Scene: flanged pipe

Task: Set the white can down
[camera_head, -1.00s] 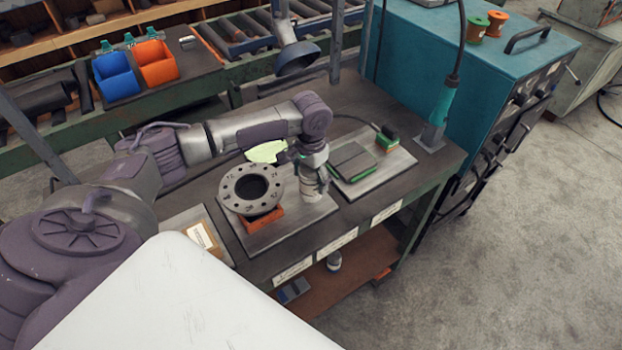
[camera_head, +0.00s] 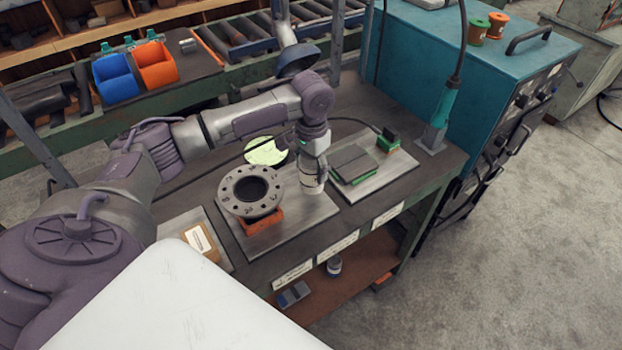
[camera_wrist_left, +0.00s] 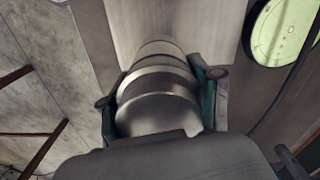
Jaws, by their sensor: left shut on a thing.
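The white can (camera_head: 312,181) stands upright, as far as I can see, at the right end of the grey plate (camera_head: 290,226) on the bench. My left gripper (camera_head: 313,164) comes down on it from above and is shut on it. In the left wrist view the can (camera_wrist_left: 158,95) sits between the two fingers (camera_wrist_left: 158,100), its metallic end towards the camera. I cannot tell whether its base touches the plate. My right gripper is not in view.
The flanged pipe (camera_head: 250,190) stands on an orange support (camera_head: 262,221) left of the can. A plate with grey-green blocks (camera_head: 353,164) lies to the right. A pale green disc (camera_head: 265,151) is behind.

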